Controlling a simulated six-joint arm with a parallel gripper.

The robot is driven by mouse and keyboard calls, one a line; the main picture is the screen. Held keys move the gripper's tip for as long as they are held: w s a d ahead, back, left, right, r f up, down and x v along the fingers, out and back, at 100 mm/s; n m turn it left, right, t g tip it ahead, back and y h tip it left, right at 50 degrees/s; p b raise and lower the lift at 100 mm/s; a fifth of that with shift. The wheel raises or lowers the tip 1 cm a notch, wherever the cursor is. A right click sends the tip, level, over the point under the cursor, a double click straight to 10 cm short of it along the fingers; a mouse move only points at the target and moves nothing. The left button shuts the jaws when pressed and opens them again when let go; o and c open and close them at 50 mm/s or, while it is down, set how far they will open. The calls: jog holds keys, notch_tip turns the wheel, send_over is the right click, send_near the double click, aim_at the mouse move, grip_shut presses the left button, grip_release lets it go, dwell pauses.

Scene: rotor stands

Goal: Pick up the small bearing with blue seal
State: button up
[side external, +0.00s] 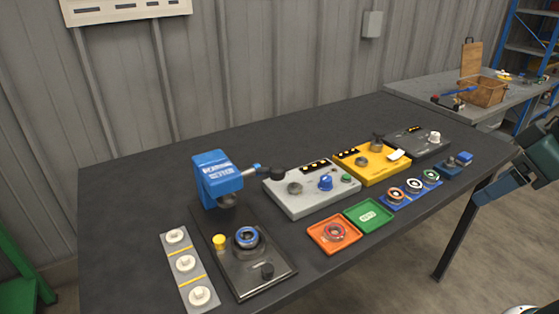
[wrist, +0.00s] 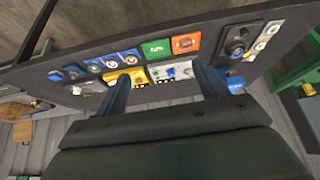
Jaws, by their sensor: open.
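A blue rack (side external: 409,189) near the table's front edge holds 3 small ring-shaped bearings. The left one (side external: 397,194) looks orange-brown, the middle one (side external: 414,185) dark with a pale ring, and the right one (side external: 431,175) greenish. Seal colours are too small to tell surely. The rack also shows upper left in the wrist view (wrist: 104,66). A larger blue-ringed part (side external: 247,237) sits on the black stand. My gripper (wrist: 163,82) is open and empty, its two blue fingers wide apart; in the side view it is at the right edge, off the table and apart from the bearings.
A small blue device (side external: 458,162) is right of the rack. The table's left back is clear.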

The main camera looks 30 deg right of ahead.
jog(key=w+a+f+n+y, duration=0.1)
jog(key=w+a+f+n, duration=0.2)
jog(key=w+a, duration=0.9)
jog(key=w+a+f+n+y, duration=0.2)
jog(key=w+a+f, duration=0.3)
jog(key=w+a, duration=0.7)
jog(key=shift+f+n+g, duration=0.3)
jog(key=shift+f+n, duration=0.05)
jog(key=shift+n, duration=0.45)
jog(key=shift+a, duration=0.1)
send_near(247, 236)
jog(key=shift+d+x, duration=0.2)
jog(key=shift+x, duration=1.05)
jog(key=shift+x, duration=2.6)
jog(key=shift+a, duration=0.1)
